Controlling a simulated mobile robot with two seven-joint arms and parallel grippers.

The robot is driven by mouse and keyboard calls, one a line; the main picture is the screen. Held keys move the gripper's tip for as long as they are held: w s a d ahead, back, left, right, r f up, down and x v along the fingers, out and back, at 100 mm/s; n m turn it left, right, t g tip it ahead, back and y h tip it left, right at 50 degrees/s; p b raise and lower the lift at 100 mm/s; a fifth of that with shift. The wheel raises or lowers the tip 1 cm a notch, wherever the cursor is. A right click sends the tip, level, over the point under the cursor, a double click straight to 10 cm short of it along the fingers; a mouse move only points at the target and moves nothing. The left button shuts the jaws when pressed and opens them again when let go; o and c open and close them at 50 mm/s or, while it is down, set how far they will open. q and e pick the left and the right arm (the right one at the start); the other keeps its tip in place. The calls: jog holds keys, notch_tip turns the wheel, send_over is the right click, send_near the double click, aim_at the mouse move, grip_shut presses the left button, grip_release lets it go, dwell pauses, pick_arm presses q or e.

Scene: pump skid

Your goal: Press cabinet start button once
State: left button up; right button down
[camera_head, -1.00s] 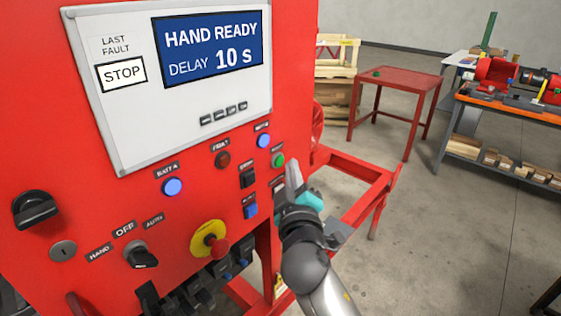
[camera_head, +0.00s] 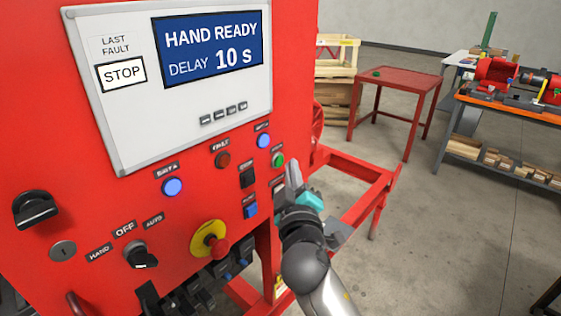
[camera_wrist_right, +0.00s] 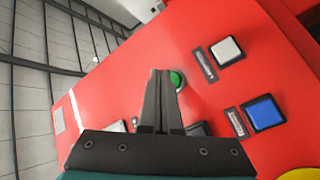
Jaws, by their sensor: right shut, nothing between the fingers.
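The red cabinet (camera_head: 110,225) fills the left of the head view. Its green button (camera_head: 278,160) is near the right edge of the front face, below a lit blue lamp (camera_head: 264,141). My right gripper (camera_head: 292,168) is shut and empty, its tips close beside the green button in the picture. In the right wrist view the shut fingertips (camera_wrist_right: 160,74) partly cover the green button (camera_wrist_right: 178,80). I cannot tell whether they touch it. The display (camera_head: 212,48) reads HAND READY, DELAY 10 s. My left gripper is not in view.
Near the green button are a blue rocker (camera_head: 251,210) and a black switch (camera_head: 247,178). A yellow-ringed red stop button (camera_head: 210,240) and a black selector (camera_head: 140,255) sit lower. A red frame (camera_head: 365,195) stands right of the cabinet. A red table (camera_head: 400,80) stands behind.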

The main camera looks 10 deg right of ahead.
jog(key=shift+w, duration=0.1)
jog(key=shift+w+a, duration=0.25)
jog(key=shift+a, duration=0.05)
jog(key=shift+w+a, duration=0.25)
jog(key=shift+w, duration=0.1)
dwell(0.8)
dwell(0.4)
jog(key=shift+s+d, duration=0.5)
jog(key=shift+s, duration=0.2)
jog(key=s+d, duration=0.1)
jog(key=s, duration=0.1)
jog(key=s+d+p, duration=0.1)
jog(key=s+d, duration=0.1)
jog(key=shift+p, duration=0.3)
